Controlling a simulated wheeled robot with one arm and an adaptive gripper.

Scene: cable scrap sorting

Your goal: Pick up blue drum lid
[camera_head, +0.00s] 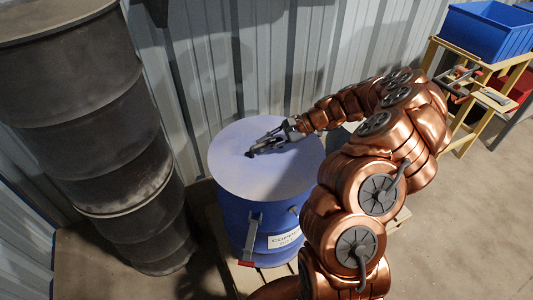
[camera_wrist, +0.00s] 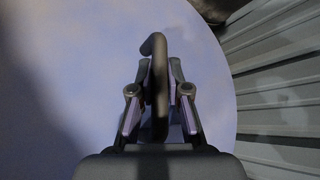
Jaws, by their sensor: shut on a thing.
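The blue drum (camera_head: 238,222) stands upright on a wooden pallet, with a label on its side that begins with "COPPER". Its lid (camera_head: 235,180) is a pale bluish disc on top of the drum; I see no clear gap between lid and drum. The lid (camera_wrist: 60,70) fills much of the wrist view. My gripper (camera_head: 252,152) is over the middle of the lid. In the wrist view my gripper (camera_wrist: 160,85) is shut on the lid's dark curved handle (camera_wrist: 157,50), which stands between the two fingers.
Tall stacked dark drums (camera_head: 85,120) stand close on the left. A corrugated metal wall (camera_head: 260,60) runs behind the blue drum. A blue bin (camera_head: 488,35) sits on a yellow stand (camera_head: 467,132) at the right. Open floor (camera_head: 450,240) lies at the lower right.

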